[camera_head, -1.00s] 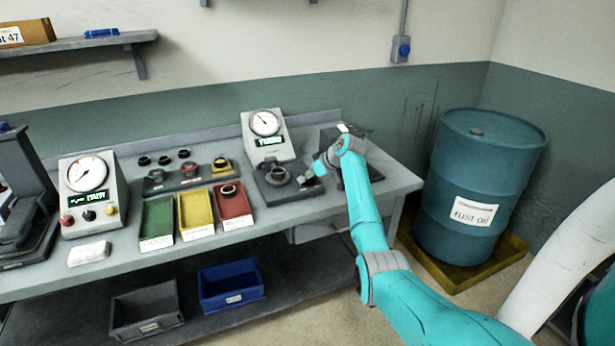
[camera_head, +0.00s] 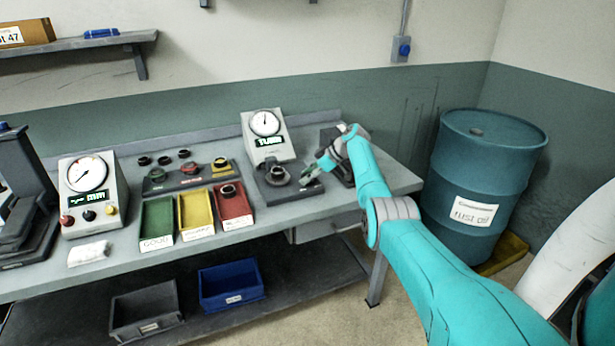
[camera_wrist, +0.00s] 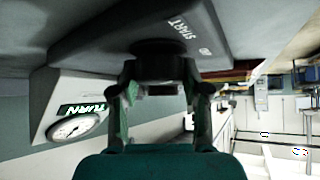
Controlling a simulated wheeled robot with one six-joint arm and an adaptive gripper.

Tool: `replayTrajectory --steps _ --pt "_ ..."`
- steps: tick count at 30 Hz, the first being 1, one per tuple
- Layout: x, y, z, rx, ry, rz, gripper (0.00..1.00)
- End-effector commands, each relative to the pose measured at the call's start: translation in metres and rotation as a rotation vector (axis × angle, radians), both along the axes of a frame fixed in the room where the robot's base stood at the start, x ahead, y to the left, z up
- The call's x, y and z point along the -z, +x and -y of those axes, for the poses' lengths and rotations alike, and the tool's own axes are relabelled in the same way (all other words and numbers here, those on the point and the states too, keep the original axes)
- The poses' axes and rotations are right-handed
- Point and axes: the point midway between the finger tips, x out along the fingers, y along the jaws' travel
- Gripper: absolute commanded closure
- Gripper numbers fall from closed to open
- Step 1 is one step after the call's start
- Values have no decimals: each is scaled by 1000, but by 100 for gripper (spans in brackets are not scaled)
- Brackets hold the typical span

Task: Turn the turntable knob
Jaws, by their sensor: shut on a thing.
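The turntable unit (camera_head: 277,188) is a dark base on the bench with a ring (camera_head: 277,175) on top. Its gauge (camera_head: 265,126) stands behind it, and the display reads TURN. In the wrist view the unit's base (camera_wrist: 110,32) appears upside down with a START label. A dark round knob (camera_wrist: 158,62) sticks out of its side. My gripper (camera_wrist: 160,90) is shut on the knob, one finger on each side. In the head view my gripper (camera_head: 311,173) is at the right side of the unit, and the knob is hard to make out there.
Green (camera_head: 157,222), yellow (camera_head: 196,212) and red (camera_head: 232,205) bins stand left of the turntable. A rack (camera_head: 187,177) with rings lies behind them. A grey machine block (camera_head: 337,150) stands close behind my gripper. A blue drum (camera_head: 475,180) stands beyond the bench's right end.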

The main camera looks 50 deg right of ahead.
Motion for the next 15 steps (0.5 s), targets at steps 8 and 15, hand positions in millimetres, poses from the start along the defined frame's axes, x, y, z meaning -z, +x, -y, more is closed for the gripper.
replayTrajectory --steps 8,15 --pt "0 0 0 -10 0 -1 88" --pt "0 0 0 -9 0 -1 51"
